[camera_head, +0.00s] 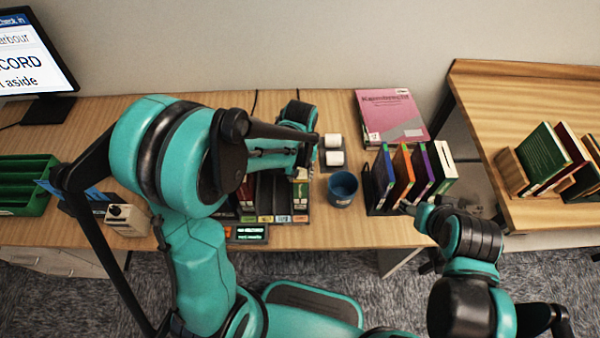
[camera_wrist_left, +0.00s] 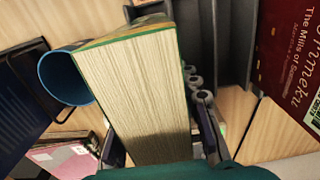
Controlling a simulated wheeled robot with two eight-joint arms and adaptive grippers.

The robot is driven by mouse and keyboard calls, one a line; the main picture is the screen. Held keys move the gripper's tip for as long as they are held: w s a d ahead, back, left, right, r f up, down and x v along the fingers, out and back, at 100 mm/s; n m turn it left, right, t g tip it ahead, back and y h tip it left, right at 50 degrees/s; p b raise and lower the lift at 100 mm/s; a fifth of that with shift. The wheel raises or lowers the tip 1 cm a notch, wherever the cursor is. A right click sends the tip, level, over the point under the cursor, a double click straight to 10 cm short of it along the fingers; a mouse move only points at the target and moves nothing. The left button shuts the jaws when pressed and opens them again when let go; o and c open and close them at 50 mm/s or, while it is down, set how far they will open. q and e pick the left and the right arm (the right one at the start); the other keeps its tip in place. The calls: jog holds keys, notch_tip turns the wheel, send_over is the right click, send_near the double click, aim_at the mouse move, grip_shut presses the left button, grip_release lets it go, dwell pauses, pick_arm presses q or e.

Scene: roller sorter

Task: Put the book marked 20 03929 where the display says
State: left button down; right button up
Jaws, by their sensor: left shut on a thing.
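My left gripper (camera_wrist_left: 155,140) is shut on a thick book (camera_wrist_left: 135,90) with cream pages and a green cover edge. No number on it is readable here. In the head view this gripper (camera_head: 301,168) is over the right end of the dark roller sorter (camera_head: 271,192), largely hidden by my left arm. Coloured labels line the sorter's front edge. Its small display (camera_head: 247,233) has text too small to read. The monitor (camera_head: 35,55), cut off at left, shows "Check in", "CORD" and "aside". My right gripper (camera_head: 412,208) is beside the book rack; its jaw state is unclear.
A rack (camera_head: 379,208) of upright books and a pink book (camera_head: 390,115) lie further right. A green tray (camera_head: 27,184) is at left. A second desk (camera_head: 490,120) holds more books.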

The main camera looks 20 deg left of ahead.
pick_arm(q)
jog(key=shift+f+b, duration=0.55)
jog(key=c, duration=1)
grip_release()
jog(key=shift+r, duration=0.1)
notch_tip(320, 180, up, 12)
jog(key=shift+f, duration=0.1)
jog(key=shift+s+a+r+m+t, duration=0.5)
jog(key=shift+s+a+t, duration=0.5)
jog(key=shift+s, duration=0.7)
jog(key=shift+s+a+r+m+t, duration=0.5)
jog(key=shift+s+t, duration=0.85)
jog(key=shift+s, duration=0.4)
jog(key=shift+s+a+r+m+t, duration=0.5)
jog(key=shift+s+a+t, duration=0.5)
jog(key=shift+s, duration=0.7)
